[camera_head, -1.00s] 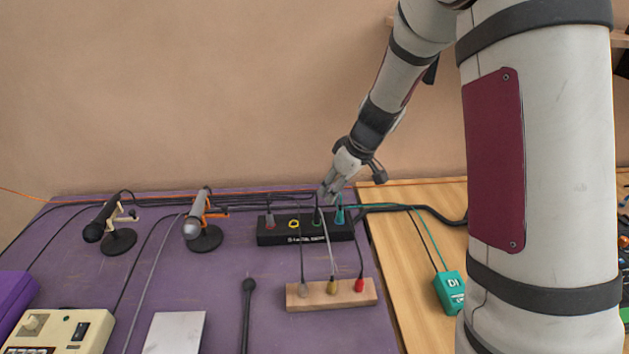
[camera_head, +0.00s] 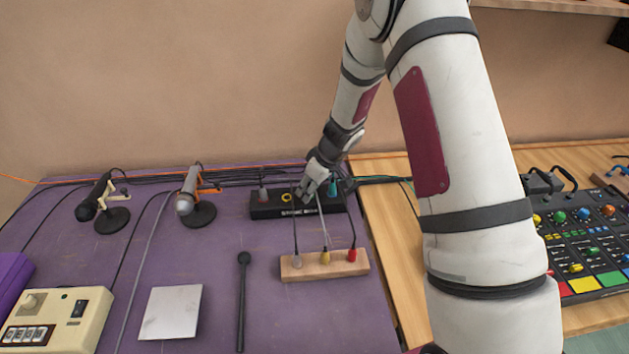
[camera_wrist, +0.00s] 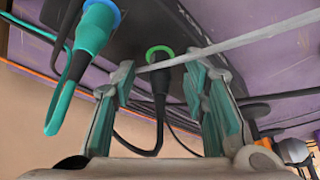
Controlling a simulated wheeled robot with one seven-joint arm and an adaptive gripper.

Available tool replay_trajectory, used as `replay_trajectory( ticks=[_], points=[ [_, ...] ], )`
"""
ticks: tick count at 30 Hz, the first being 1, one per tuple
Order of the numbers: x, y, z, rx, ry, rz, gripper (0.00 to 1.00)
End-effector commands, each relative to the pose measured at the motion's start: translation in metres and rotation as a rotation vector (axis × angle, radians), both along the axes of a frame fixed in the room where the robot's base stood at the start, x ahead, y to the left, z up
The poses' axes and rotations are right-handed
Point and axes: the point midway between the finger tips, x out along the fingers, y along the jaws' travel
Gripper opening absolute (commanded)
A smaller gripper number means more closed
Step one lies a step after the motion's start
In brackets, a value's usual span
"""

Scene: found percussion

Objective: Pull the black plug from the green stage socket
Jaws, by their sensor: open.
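The black plug (camera_wrist: 160,82) sits in the green-ringed stage socket (camera_wrist: 160,51) of the black stage box (camera_head: 266,211). Its black cable hangs from the back of the plug in the wrist view. My gripper (camera_wrist: 163,80) is open, with one finger on each side of the plug; I cannot tell whether either finger touches it. In the head view, my gripper (camera_head: 306,194) is over the right half of the box and hides the green socket and the black plug.
A teal plug (camera_wrist: 94,28) in a blue-ringed socket is close beside my gripper. A wooden block (camera_head: 324,265) with several coloured plugs stands in front of the box. Two microphones stand to the left. A mixer (camera_head: 585,245) is at right.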

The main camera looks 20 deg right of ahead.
Motion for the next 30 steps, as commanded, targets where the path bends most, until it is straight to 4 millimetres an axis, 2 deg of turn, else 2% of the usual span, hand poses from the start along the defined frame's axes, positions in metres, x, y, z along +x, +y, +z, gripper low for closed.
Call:
replay_trajectory(
  ticks=[10, 15, 16, 30],
  points=[
    [0.0012, 0.0009, -0.0026, 0.0, -0.001, 0.001, 0.4],
    [0.0012, 0.0009, -0.0026, 0.0, -0.001, 0.001, 0.02],
    [0.0011, 0.0009, -0.0027, 0.0, -0.001, 0.001, 0.0],
    [0.0013, 0.0013, 0.004, 0.0, -0.002, 0.002, 0.0]
  ],
)
